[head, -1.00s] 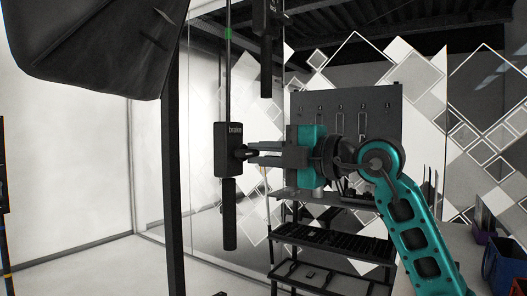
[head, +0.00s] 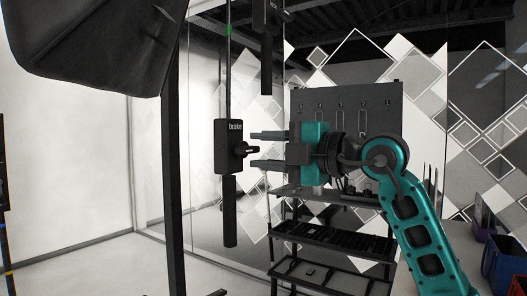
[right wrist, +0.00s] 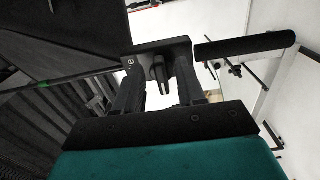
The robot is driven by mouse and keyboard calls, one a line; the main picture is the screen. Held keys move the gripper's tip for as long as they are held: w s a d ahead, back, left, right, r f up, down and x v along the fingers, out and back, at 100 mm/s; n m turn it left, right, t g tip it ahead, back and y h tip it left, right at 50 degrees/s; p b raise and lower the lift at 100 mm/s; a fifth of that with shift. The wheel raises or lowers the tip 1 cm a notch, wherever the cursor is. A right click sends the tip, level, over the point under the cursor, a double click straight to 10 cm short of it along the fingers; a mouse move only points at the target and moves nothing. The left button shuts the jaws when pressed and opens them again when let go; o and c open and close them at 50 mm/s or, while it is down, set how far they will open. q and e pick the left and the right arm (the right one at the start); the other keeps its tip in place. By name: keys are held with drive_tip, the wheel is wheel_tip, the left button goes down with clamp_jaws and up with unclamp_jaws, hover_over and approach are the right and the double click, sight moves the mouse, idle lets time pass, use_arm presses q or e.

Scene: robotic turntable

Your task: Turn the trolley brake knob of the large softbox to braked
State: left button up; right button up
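The brake box (head: 228,146), black and marked "brake", hangs on a thin vertical rod left of centre in the head view. Its small black knob (head: 246,149) sticks out to the right. My right gripper (head: 252,149) is open, one finger above the knob and one below it, with a gap to both. In the right wrist view the knob (right wrist: 161,70) shows between the spread fingers (right wrist: 160,92). The large softbox (head: 95,45) is at the upper left. My left gripper is not in view.
A dark vertical stand pole (head: 174,190) stands left of the brake box. A second black box (head: 267,20) hangs above. A black shelf rack (head: 330,240) with a pegboard stands behind my right arm. A blue bin (head: 503,265) sits at the lower right.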

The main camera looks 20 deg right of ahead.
drive_tip(key=b+v, duration=0.2)
drive_tip(key=v, duration=1)
drive_tip(key=shift+s+d, duration=0.15)
drive_tip(key=shift+d, duration=0.05)
drive_tip(key=w+a+f+g+y, duration=0.25)
drive_tip(key=a+f+y, duration=0.55)
drive_tip(key=f, duration=0.4)
drive_tip(key=d+f+m+t+h, duration=0.2)
drive_tip(key=f+m+t+h, duration=0.3)
drive_tip(key=f+m, duration=0.5)
drive_tip(key=d+f+m+t+h, duration=0.2)
drive_tip(key=f+m+t+h, duration=0.35)
drive_tip(key=f, duration=0.75)
drive_tip(key=s+a+f+m+g+h, duration=0.2)
drive_tip(key=s+f+g, duration=0.3)
drive_tip(key=f, duration=0.8)
drive_tip(key=s+a+f+m+g+h, duration=0.2)
drive_tip(key=s+f+m+g+h, duration=0.2)
drive_tip(key=s+f, duration=0.6)
wheel_tip(320, 180, down, 3)
drive_tip(key=shift+s+f+m+g+p, duration=0.15)
drive_tip(key=shift+s+m+g+p, duration=0.2)
drive_tip(key=shift+m+g, duration=0.6)
